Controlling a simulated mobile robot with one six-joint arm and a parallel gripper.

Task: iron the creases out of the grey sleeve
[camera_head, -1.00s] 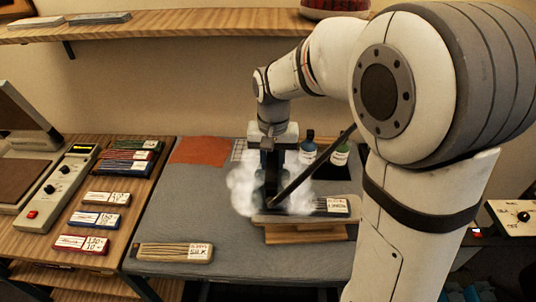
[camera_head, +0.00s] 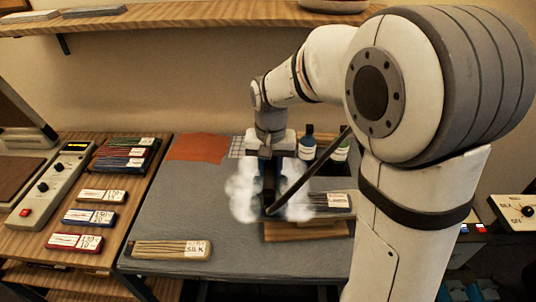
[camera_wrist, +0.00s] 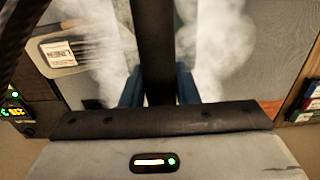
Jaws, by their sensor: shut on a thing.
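The grey sleeve (camera_head: 316,200), striped and with a white label at its right end, lies on a wooden sleeve board (camera_head: 305,231). It also shows in the wrist view (camera_wrist: 96,42), partly behind steam. My gripper (camera_wrist: 158,88) is shut on a dark upright part, seemingly the iron's handle (camera_wrist: 155,45), between its blue fingers. In the head view my gripper (camera_head: 268,182) is over the left part of the board. White steam (camera_head: 242,192) surrounds it and hides the iron's sole and the sleeve's left part, so contact cannot be told.
A tan sleeve labelled silk (camera_head: 168,249) lies at the grey table's (camera_head: 185,205) front left. Two bottles (camera_head: 307,144) stand behind the board. A rust-coloured cloth (camera_head: 196,147) lies at the back left. A control box (camera_head: 55,182) and several labelled packs (camera_head: 90,217) are farther left.

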